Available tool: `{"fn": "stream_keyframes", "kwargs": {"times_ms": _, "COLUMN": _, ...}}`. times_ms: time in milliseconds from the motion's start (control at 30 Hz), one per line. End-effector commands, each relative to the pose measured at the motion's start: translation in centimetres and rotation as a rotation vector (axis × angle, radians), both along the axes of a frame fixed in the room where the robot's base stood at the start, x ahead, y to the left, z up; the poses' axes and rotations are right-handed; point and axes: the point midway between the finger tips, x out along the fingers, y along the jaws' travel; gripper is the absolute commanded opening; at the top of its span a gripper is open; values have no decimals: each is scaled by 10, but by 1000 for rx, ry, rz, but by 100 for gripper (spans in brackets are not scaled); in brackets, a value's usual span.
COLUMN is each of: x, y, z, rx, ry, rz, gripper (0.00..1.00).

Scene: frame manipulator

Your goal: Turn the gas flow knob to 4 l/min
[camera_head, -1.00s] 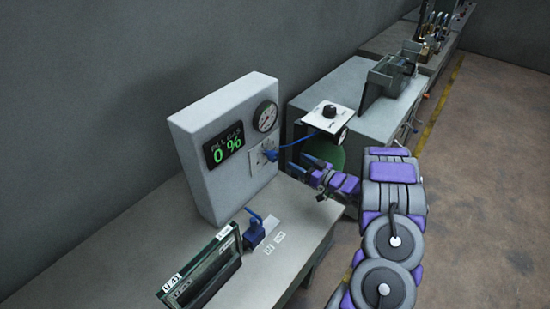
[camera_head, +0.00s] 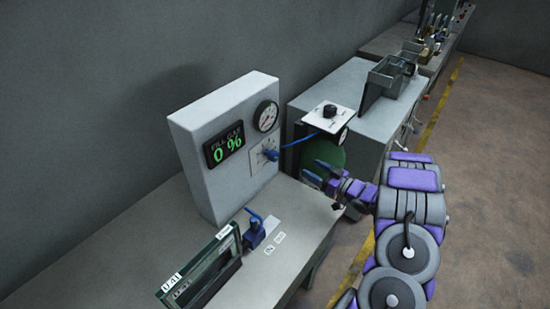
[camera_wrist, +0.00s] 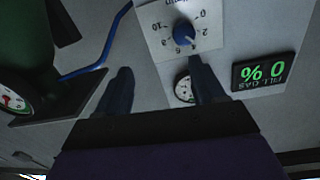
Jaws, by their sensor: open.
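The gas flow knob (camera_head: 272,155) is a small blue knob on a white dial plate, on the front of the grey panel box (camera_head: 216,150). In the wrist view the knob (camera_wrist: 184,35) shows upside down inside a scale from 0 to 10. Its pointer seems to lie on the side of the 4, but it is too small to be sure. My gripper (camera_head: 318,173) is open and empty, to the right of the knob and apart from it. In the wrist view, my gripper's fingers (camera_wrist: 160,66) are spread, with the right fingertip just below the dial in the picture.
A fill gas display (camera_head: 224,144) reads 0 %. A round gauge (camera_head: 265,116) sits above the dial. A blue hose (camera_head: 298,141) runs right towards a green cylinder (camera_head: 325,158). A blue valve (camera_head: 254,230) and a framed case (camera_head: 205,268) stand on the bench (camera_head: 130,255).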

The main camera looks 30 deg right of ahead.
Motion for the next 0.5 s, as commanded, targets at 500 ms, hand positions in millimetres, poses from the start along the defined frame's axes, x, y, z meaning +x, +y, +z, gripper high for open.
{"fn": "stream_keyframes", "kwargs": {"times_ms": 500, "x": -31, "y": -13, "z": 0, "rx": 1, "ry": 0, "rz": -2, "gripper": 69}}
